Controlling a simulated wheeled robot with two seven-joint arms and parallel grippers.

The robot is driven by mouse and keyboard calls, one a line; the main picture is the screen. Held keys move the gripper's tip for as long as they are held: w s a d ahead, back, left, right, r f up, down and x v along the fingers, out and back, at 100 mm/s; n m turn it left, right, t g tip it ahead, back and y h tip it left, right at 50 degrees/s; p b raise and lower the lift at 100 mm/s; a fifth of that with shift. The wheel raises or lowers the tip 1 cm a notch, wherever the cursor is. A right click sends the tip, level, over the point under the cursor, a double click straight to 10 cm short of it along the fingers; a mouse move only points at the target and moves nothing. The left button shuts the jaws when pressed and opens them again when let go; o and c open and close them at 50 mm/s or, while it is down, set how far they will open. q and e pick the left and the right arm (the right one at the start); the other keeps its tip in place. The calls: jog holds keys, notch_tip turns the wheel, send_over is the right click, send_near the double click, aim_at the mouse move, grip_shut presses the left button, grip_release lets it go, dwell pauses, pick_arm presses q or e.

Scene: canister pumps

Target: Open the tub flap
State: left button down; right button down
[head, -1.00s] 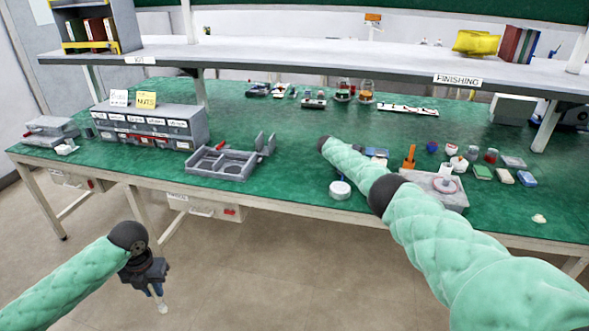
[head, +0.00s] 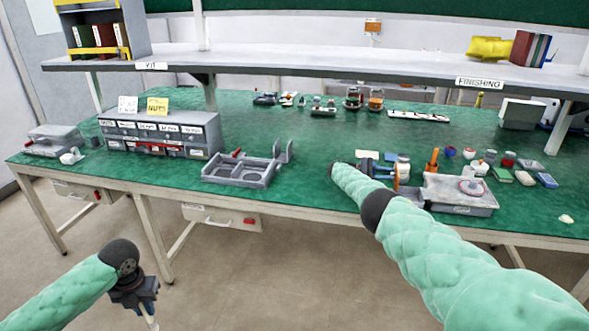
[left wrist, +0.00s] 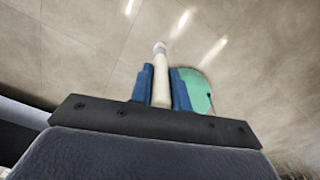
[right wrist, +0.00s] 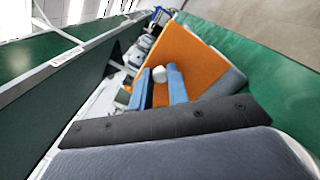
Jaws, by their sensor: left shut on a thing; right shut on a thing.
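My left gripper (head: 147,303) hangs over the floor in front of the table. It is shut on a slim white rod (left wrist: 161,80), well away from the table. My right gripper (right wrist: 161,88) is over the table's right half, shut on a small piece with a white rounded end (right wrist: 159,74). An orange block (right wrist: 180,62) lies just beyond its fingers. Which thing is the tub is not clear. A grey open tray (head: 238,180) with upright grey plates (head: 284,151) sits mid-table. A grey box (head: 461,208) with a reddish ring on top stands at the right, near my right arm.
A grey drawer unit (head: 160,135) stands at the left on the green table (head: 310,205). Several small pots and coloured blocks (head: 503,175) are at the right. A shelf (head: 330,66) runs across the back. Green surface between the open tray and my right arm is clear.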

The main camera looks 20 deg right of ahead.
aim_at(155, 329)
jog(key=shift+w+a, duration=0.1)
jog(key=c, duration=1.3)
grip_release()
jog(key=shift+c, duration=0.2)
pick_arm(q)
jog(key=shift+f, duration=0.15)
pick_arm(e)
jog(key=shift+f, duration=0.1)
